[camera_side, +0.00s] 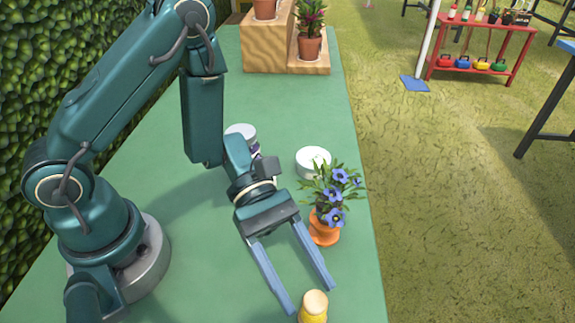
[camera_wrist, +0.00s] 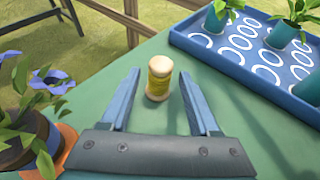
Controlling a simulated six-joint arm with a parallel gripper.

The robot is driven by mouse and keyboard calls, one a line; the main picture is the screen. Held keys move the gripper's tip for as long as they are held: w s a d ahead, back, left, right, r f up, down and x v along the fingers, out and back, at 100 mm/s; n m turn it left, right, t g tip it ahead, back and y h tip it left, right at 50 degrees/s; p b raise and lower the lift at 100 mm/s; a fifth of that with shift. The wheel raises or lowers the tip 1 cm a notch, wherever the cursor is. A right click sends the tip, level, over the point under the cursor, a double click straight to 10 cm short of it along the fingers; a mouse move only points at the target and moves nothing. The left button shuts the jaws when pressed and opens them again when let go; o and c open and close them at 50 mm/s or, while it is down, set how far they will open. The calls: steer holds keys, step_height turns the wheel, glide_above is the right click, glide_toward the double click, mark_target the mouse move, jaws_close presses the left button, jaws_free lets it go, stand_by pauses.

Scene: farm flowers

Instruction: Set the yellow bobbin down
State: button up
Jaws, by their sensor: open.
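The yellow bobbin (camera_side: 313,306), with pale wooden ends, stands upright near the front of the green table in the side view. It also shows in the wrist view (camera_wrist: 159,80), standing on the table just beyond my fingertips. My gripper (camera_side: 312,292) is open. Its two blue fingers (camera_wrist: 157,76) are spread wide and hold nothing. In the wrist view the bobbin lies in line with the gap between the fingers, apart from both. In the side view the lower part of the bobbin is cut off by the frame edge.
A blue-flowered plant in an orange pot (camera_side: 324,232) stands close beside my gripper. A white round container (camera_side: 313,162) stands behind it. A blue tray (camera_wrist: 275,75) with potted plants is right of the bobbin in the wrist view. Bare green table (camera_side: 290,105) lies farther back.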

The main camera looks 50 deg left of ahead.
steer(key=v, duration=0.9)
steer(key=s+a+r+m+t+y, duration=0.3)
steer(key=a+r+m+t+y, duration=0.4)
steer(key=m+y, duration=0.6)
steer(key=a+r+m, duration=0.2)
steer(key=a+m, duration=0.1)
steer(key=shift+s+r+t, duration=0.15)
steer(key=shift+s+t, duration=0.05)
steer(key=shift+t, duration=0.2)
